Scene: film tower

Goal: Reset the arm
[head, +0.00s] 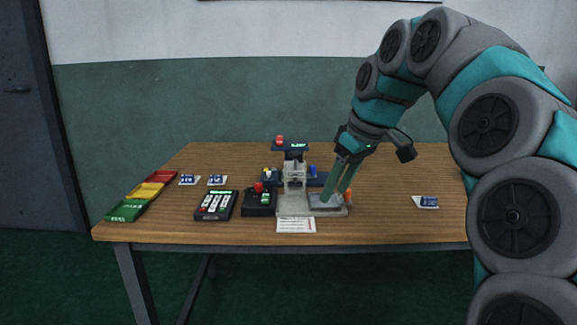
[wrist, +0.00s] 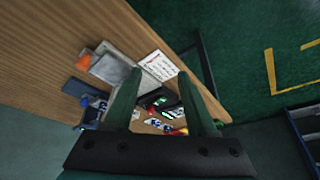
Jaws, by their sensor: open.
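My gripper (head: 335,196) is open and empty, with its two green fingers pointing down over the right part of the grey base plate (head: 318,212). I cannot tell whether the fingertips touch the plate. The film tower (head: 295,174), a small grey and dark blue apparatus with a lit top, stands on the table just left of the fingers. In the wrist view the fingers (wrist: 160,76) are spread apart, with blurred parts of the apparatus and a white printed sheet (wrist: 158,65) between and beyond them. My arm reaches in from the right of the head view.
The wooden table (head: 400,225) also holds a black keypad (head: 215,205), a black box with a red knob (head: 259,201), and green (head: 127,211), yellow (head: 146,191) and red (head: 160,176) pads at the left. A small card (head: 425,202) lies at the right, with clear table around it.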

